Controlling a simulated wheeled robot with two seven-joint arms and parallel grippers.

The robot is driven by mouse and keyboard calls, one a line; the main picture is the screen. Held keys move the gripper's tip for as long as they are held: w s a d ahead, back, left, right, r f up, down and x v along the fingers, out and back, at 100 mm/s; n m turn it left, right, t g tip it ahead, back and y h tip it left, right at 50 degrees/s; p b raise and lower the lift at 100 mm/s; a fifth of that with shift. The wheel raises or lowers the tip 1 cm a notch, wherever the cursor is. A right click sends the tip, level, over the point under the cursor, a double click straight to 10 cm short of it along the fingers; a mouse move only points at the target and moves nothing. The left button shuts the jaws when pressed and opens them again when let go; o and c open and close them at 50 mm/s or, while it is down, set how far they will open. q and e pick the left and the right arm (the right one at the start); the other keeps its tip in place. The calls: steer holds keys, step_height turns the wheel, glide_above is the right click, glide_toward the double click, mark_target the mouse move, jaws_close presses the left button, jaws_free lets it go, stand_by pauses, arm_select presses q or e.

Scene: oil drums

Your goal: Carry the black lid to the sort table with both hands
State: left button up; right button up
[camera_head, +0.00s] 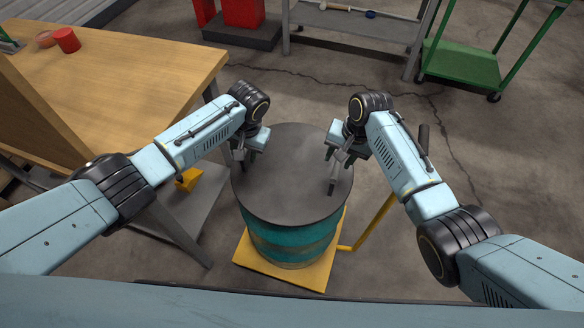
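The black lid (292,190) is a round dark disc lying flat on top of a teal drum (290,243). My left gripper (243,158) is at the lid's left rim, pointing down; its fingers are small and partly hidden by its own body. My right gripper (331,172) is over the right part of the lid, its fingers apart with no object seen between them. Whether either one touches the lid is unclear. A wooden-topped table (140,62) stands at the left; nothing marks it as the sort table.
The drum stands on a yellow platform (270,272) with a yellow handle (372,222) at right. Red cups (67,40) sit on the wooden table. A grey shelf (350,24), a green cart (460,62) and red containers (243,14) stand behind. The cracked floor between is clear.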

arm_select(q)
jaws_close()
arm_select(e)
jaws_close()
arm_select(q)
steer(key=shift+r, duration=0.2)
arm_select(e)
steer(key=shift+r, duration=0.2)
